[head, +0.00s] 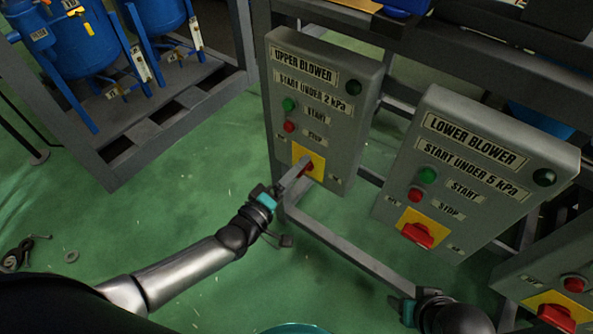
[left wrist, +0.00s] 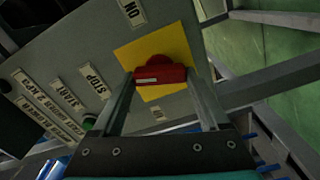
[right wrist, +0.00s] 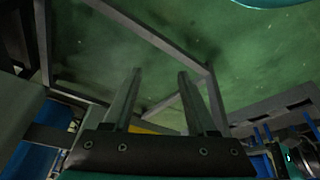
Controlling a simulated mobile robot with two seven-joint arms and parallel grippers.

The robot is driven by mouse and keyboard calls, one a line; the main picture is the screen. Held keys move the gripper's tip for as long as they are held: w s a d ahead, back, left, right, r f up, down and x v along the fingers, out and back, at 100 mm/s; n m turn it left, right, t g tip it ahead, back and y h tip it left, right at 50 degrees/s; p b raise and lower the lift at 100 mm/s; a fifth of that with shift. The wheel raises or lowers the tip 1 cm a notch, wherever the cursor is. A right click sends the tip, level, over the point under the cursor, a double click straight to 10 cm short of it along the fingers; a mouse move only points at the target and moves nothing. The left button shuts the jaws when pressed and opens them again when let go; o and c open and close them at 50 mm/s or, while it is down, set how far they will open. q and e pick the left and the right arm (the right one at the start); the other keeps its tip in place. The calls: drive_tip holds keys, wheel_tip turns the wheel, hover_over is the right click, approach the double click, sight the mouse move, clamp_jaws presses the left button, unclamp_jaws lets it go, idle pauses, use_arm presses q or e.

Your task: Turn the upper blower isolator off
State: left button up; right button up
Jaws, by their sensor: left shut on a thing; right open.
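The upper blower panel (head: 318,115) is a grey box with a green start button (head: 289,104), a red stop button (head: 289,126) and a red isolator handle on a yellow plate (head: 317,164). My left gripper (head: 302,168) is at that isolator. In the left wrist view, the red handle (left wrist: 160,75) sits between the two fingertips, and the fingers are shut on it. The yellow plate shows behind it. My right gripper (right wrist: 158,75) is open and empty above the green floor; in the head view its fingers are mostly hidden at the lower right.
The lower blower panel (head: 475,165) stands to the right with its own red isolator (head: 417,235). A third panel (head: 550,285) is at the right edge. Grey frame rails (head: 350,255) run below the panels. Blue vessels (head: 75,40) stand back left. Green floor is open at left.

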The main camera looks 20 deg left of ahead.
use_arm(q)
drive_tip(key=n, duration=0.3)
drive_tip(key=shift+f+n+b, duration=0.1)
drive_tip(key=shift+n+b, duration=0.2)
drive_tip(key=shift+b, duration=0.05)
use_arm(e)
drive_tip(key=shift+v, duration=0.85)
drive_tip(key=shift+w+r, duration=0.15)
drive_tip(key=shift+r, duration=0.1)
use_arm(q)
drive_tip(key=o, duration=1.2)
drive_tip(key=shift+o, duration=0.2)
use_arm(e)
drive_tip(key=shift+f, duration=0.1)
use_arm(q)
drive_tip(key=p+v, duration=0.3)
drive_tip(key=v, duration=1.2)
drive_tip(key=shift+s+p, duration=0.2)
drive_tip(key=shift+p, duration=0.2)
use_arm(e)
wheel_tip(320, 180, down, 8)
drive_tip(key=s+g, duration=0.1)
drive_tip(key=shift+s, duration=0.4)
